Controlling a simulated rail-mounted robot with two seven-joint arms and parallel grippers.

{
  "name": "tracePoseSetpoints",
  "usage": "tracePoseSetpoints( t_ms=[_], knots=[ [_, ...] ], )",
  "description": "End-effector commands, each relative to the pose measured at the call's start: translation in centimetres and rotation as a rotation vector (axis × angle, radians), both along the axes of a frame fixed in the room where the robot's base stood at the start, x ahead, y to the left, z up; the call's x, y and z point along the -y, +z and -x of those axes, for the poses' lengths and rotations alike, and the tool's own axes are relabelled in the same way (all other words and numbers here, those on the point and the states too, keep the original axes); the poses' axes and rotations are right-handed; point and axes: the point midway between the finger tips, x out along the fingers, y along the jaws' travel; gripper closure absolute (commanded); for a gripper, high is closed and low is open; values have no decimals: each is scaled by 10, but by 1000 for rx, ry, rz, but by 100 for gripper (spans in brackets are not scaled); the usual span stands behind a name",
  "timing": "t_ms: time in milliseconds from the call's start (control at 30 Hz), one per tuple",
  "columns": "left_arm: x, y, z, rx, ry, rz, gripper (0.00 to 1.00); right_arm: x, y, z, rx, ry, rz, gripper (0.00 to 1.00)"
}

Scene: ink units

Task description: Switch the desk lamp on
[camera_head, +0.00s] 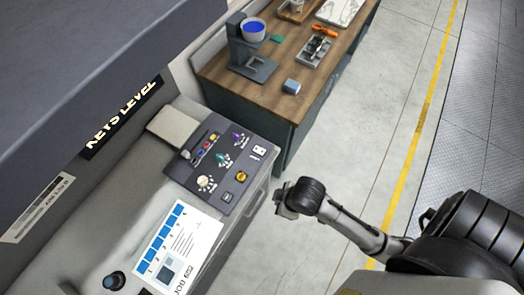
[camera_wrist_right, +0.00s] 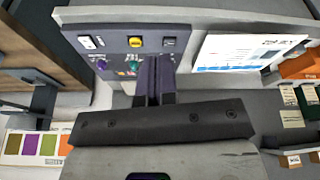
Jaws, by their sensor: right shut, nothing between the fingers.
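No desk lamp can be made out in either view. A dark control panel (camera_head: 215,185) lies on the grey console; it also shows in the right wrist view (camera_wrist_right: 113,56). It carries a white switch plate (camera_head: 260,150), a yellow button (camera_head: 241,176), a dark square switch (camera_head: 227,197), a cream dial (camera_head: 206,183) and several coloured knobs. In the right wrist view the white switch (camera_wrist_right: 91,42) is at the panel's left and the dark switch (camera_wrist_right: 169,42) at its right. My right gripper (camera_wrist_right: 155,82) is shut and empty, over the panel's near edge in that view. My left gripper is out of view.
A printed sheet (camera_head: 182,250) lies beside the panel, with a black knob (camera_head: 114,281) near it. A wooden bench (camera_head: 275,80) behind holds a dark stand with a blue-filled cup (camera_head: 253,30), a small blue block (camera_head: 291,87) and trays.

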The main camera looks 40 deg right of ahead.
Motion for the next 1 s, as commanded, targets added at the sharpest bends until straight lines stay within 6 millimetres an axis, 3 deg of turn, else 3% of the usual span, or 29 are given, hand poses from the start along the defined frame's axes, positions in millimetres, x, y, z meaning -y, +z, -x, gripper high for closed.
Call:
tracePoseSetpoints(
  t_ms=[33, 133, 267, 400, 700, 1000],
  knots=[
    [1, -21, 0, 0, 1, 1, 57, -4, -22, -23, 4, 117, 18, 100],
    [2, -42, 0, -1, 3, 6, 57, -11, -46, -60, -13, 365, 53, 100],
    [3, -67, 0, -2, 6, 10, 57, -4, -68, -107, -48, 657, 116, 100],
    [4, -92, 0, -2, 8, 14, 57, 19, -79, -155, -106, 915, 185, 100],
    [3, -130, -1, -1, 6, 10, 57, 87, -63, -229, -220, 1232, 248, 100],
    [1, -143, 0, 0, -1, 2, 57, 121, -43, -252, -261, 1329, 245, 100]
  ],
)
